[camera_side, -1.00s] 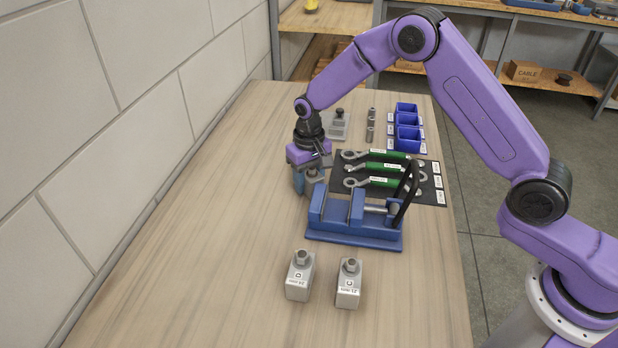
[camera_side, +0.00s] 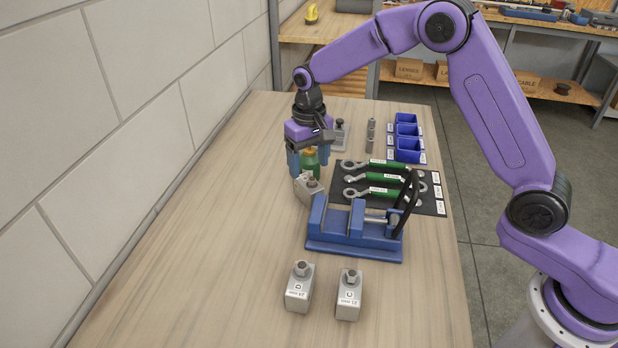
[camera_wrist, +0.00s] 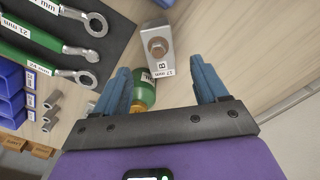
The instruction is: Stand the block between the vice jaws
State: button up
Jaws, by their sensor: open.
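A grey block labelled B, with a bolt on top, rests beside the far left end of the blue vice (camera_side: 355,246) in the side view (camera_side: 303,192). It looks tilted there; I cannot tell whether it touches the vice. The block also shows beyond my fingers in the wrist view (camera_wrist: 173,60). The gap between the vice jaws (camera_side: 336,222) looks empty. My gripper (camera_side: 309,164) is open and empty, above and behind the block. Its fingers also show apart in the wrist view (camera_wrist: 164,84). The vice is outside the wrist view.
Two similar blocks, D (camera_side: 299,290) and C (camera_side: 348,297), stand in front of the vice. A green bottle (camera_side: 311,172) stands close behind block B, near my fingers. Spanners on a black mat (camera_side: 432,205) and blue bins (camera_side: 408,148) lie behind right. The left tabletop is clear.

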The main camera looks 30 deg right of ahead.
notch_tip(320, 180, up, 2)
jog(key=shift+r, duration=0.25)
jog(key=shift+o, duration=0.5)
jog(key=shift+r, duration=0.35)
jog(key=shift+o, duration=1.3)
jog(key=shift+r, duration=0.2)
notch_tip(320, 180, up, 6)
jog(key=m, duration=1.8)
send_over(309, 186)
jog(key=w, duration=0.1)
jog(key=f, duration=1.1)
jog(key=shift+w+d+f, duration=0.15)
jog(key=shift+d+f, duration=0.1)
jog(key=shift+f, duration=0.15)
jog(key=shift+d+f, duration=0.15)
jog(key=shift+f, duration=1.2)
jog(key=shift+d+f, duration=0.1)
jog(key=shift+f, duration=1.25)
